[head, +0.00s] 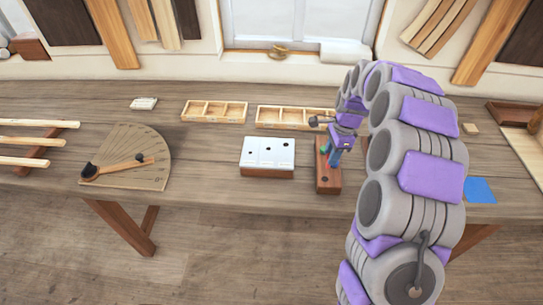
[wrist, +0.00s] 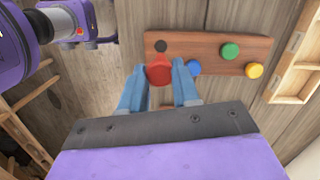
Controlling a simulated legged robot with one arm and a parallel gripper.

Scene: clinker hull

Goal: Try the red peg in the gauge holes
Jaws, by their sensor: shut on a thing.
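My gripper (wrist: 158,80) has blue fingers, shut on the red peg (wrist: 158,72), whose round head shows between them in the wrist view. It is over the near edge of a brown wooden peg block (wrist: 208,43), beside a dark empty hole. I cannot tell how high the red peg is above the block. Blue (wrist: 194,68), green (wrist: 229,51) and yellow (wrist: 255,71) pegs stand in the block. In the head view the gripper (head: 335,160) is over the peg block (head: 328,187) and hides the red peg. The white-topped gauge (head: 267,153) with dark holes is to its left.
Two empty divided wooden trays (head: 214,111) (head: 293,117) lie behind the gauge and peg block. A fan-shaped board (head: 130,158) with a dark-ended wooden tool lies left. A blue square (head: 480,190) is at right. Bench between the fan board and gauge is clear.

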